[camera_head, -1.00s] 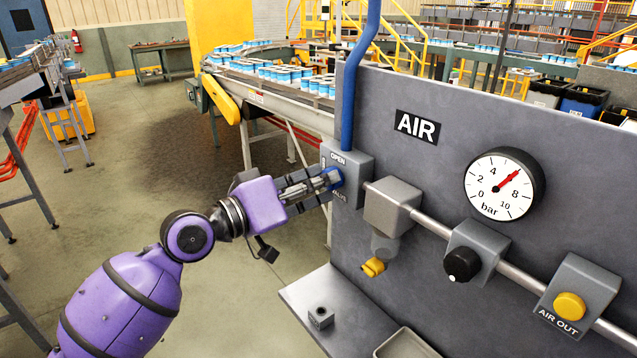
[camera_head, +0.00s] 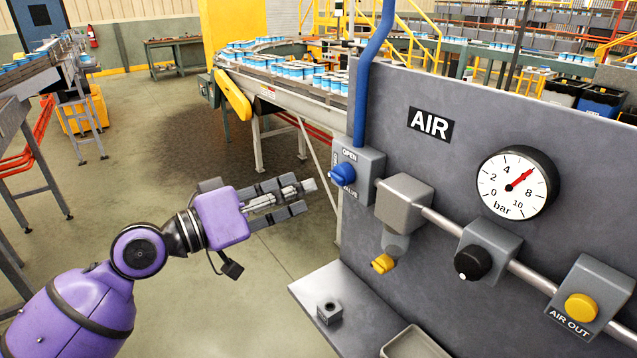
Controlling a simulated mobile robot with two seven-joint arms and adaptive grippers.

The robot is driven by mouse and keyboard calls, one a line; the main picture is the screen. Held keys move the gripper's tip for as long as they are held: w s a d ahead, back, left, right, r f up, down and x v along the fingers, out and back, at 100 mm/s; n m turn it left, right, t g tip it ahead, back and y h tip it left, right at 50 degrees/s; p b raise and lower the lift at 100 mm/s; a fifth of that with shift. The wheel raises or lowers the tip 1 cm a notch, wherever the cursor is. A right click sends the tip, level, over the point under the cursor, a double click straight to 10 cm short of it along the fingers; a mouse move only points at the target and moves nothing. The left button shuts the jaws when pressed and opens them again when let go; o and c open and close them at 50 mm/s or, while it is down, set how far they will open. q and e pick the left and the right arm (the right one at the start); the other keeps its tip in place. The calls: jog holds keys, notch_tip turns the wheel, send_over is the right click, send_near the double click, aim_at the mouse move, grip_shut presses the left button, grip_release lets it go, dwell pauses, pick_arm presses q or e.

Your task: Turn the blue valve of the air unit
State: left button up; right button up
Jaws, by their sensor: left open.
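The blue valve (camera_head: 342,174) is a round knob on the front of a grey box below the blue hose. The box carries an OPEN label above the knob and a second label below, too small to read surely. The air unit's grey panel (camera_head: 460,95) bears an AIR sign and a gauge (camera_head: 517,184) whose red needle points up and right, between 4 and 8. My left gripper (camera_head: 304,194) is open and empty, its fingers pointing right. In the picture it sits left of and slightly below the valve, apart from it. My right gripper is out of view.
A grey pipe links a filter block (camera_head: 404,203) with a yellow drain, a black knob (camera_head: 472,262) and a yellow AIR OUT button (camera_head: 580,307). A can conveyor stands behind.

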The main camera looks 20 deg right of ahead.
pick_arm(q)
jog(key=v, duration=0.3)
jog(key=shift+s+a, duration=0.2)
jog(key=shift+a, duration=0.05)
